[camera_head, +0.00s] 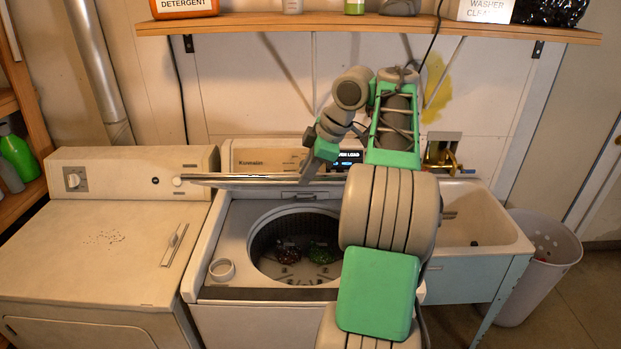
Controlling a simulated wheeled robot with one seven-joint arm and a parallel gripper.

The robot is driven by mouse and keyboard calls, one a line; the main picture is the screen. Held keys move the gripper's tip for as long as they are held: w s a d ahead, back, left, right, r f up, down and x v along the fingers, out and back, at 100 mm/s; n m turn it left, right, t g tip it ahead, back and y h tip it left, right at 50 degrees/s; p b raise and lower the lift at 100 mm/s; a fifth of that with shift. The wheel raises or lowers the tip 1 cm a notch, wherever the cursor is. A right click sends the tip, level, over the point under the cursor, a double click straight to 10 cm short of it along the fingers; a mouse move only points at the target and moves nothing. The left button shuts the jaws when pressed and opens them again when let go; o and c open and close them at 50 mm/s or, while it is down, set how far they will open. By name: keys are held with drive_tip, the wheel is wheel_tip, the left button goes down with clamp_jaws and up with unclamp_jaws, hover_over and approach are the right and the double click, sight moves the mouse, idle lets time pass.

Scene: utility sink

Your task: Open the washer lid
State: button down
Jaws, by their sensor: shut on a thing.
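The washer (235,235) stands in the middle with its drum opening exposed. Its lid (240,179) is raised and seen nearly edge-on as a thin pale bar in front of the control panel (262,157). My gripper (309,174) is at the right part of the lid and shut on its edge; the fingertips are small and partly hidden. Inside the drum (268,240) lie a dark reddish item (289,252) and a green item (321,252). My arm covers the washer's right side.
A dryer (80,240) stands close on the left and a utility sink (480,225) on the right. A white basket (545,265) is beside the sink. A wooden shelf (300,24) with bottles and boxes hangs above.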

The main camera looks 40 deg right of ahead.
drive_tip(key=shift+d+f, duration=0.1)
drive_tip(key=shift+f, duration=0.2)
drive_tip(key=c, duration=1.7)
unclamp_jaws()
drive_tip(key=shift+w+d, duration=0.1)
drive_tip(key=shift+c, duration=0.2)
drive_tip(key=shift+o, duration=0.9)
drive_tip(key=shift+w+d+f, duration=0.15)
drive_tip(key=shift+w+d, duration=0.05)
drive_tip(key=shift+o, duration=1.1)
drive_tip(key=shift+a, duration=0.1)
